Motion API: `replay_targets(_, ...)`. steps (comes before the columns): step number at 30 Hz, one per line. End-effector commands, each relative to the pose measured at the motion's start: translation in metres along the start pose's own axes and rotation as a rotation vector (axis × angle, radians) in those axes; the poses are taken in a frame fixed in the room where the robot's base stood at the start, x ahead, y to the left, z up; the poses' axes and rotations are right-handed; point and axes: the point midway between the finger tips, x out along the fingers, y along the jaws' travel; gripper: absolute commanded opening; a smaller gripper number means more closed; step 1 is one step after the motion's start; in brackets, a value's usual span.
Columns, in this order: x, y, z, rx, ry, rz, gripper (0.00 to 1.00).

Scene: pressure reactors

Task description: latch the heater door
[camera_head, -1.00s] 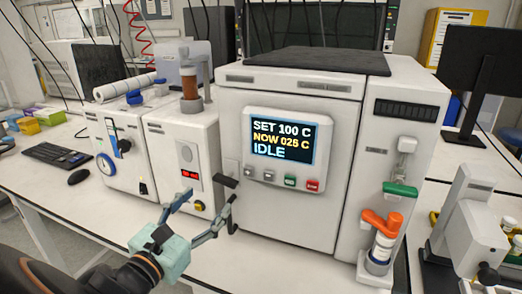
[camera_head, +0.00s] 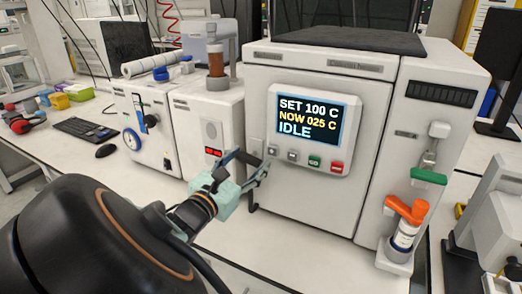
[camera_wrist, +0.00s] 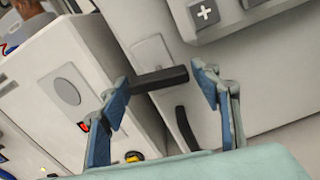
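The heater (camera_head: 300,205) is a large white box, and its front door looks closed, flush with the body. Its screen (camera_head: 308,118) reads SET 100 C, NOW 025 C, IDLE. A black latch lever (camera_wrist: 160,78) sticks out from a light plate at the door's left edge, roughly level in the wrist view. A black curved door handle (camera_wrist: 187,128) is below it, and it also shows in the head view (camera_head: 253,196). My gripper (camera_head: 250,163) is open at this edge. In the wrist view my gripper (camera_wrist: 161,78) has its fingers on either side of the lever, with gaps visible.
Smaller white instruments (camera_head: 207,125) stand close on the left of the heater. A vial with an orange cap (camera_head: 405,225) stands in a holder at the right. Buttons (camera_head: 314,162) sit below the screen. The bench in front (camera_head: 300,250) is clear.

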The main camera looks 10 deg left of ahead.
Motion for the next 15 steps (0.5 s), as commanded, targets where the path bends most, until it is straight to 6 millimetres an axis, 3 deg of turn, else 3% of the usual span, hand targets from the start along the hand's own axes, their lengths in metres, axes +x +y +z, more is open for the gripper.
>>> replay_targets(1,-0.0001,-0.0001,0.0,0.0,0.0,0.0,0.49)
replay_targets(9,-0.0002,-0.0002,0.0,0.0,0.0,0.0,0.21)
replay_targets(15,0.0,-0.0003,-0.0003,0.015,0.0,-0.001,0.21)
